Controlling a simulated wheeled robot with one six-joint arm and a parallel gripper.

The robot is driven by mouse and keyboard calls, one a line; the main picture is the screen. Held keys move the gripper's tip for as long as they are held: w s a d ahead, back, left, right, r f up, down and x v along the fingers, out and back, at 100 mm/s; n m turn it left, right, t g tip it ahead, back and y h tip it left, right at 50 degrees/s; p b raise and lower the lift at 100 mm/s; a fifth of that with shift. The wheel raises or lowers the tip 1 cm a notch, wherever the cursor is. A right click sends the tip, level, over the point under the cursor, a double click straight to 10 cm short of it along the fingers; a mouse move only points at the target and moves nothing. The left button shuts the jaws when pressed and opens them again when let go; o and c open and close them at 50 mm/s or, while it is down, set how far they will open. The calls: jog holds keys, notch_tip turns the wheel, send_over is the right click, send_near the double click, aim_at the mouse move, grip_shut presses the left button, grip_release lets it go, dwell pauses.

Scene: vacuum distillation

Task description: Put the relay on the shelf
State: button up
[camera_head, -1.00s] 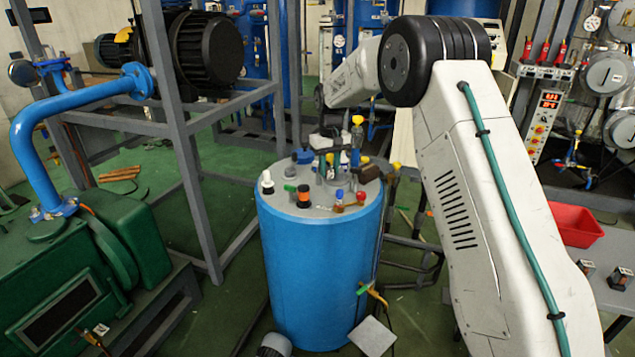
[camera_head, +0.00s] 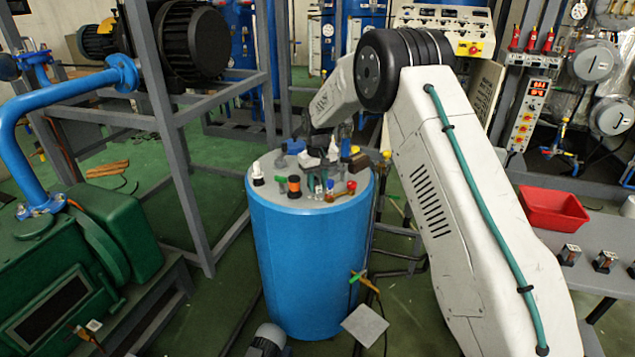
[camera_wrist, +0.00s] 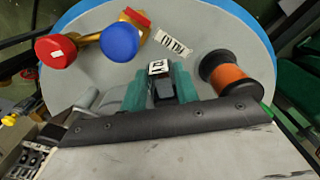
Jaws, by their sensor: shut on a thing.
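The relay (camera_wrist: 158,67), a small dark block with a white printed label on top, sits between the teal fingers of my gripper (camera_wrist: 160,90) in the wrist view. My gripper is shut on it, just over the grey top of the blue drum. I cannot tell whether the relay touches the drum top. In the head view my arm reaches over the drum (camera_head: 305,265); its wrist and the small items hide the relay. Similar small dark boxes (camera_head: 569,254) stand on a grey shelf-like surface (camera_head: 625,282) at the right.
In the wrist view, a black-and-orange spool (camera_wrist: 224,73) stands close right of the fingers. A blue cap (camera_wrist: 119,41) and a red cap (camera_wrist: 56,50) lie left. A red tray (camera_head: 553,208) sits on the right surface. A metal frame (camera_head: 180,150) stands left of the drum.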

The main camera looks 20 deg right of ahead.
aim_at(318, 184)
jog(key=o, duration=1.1)
jog(key=shift+r, duration=0.15)
notch_tip(318, 184, up, 12)
jog(key=shift+r, duration=0.1)
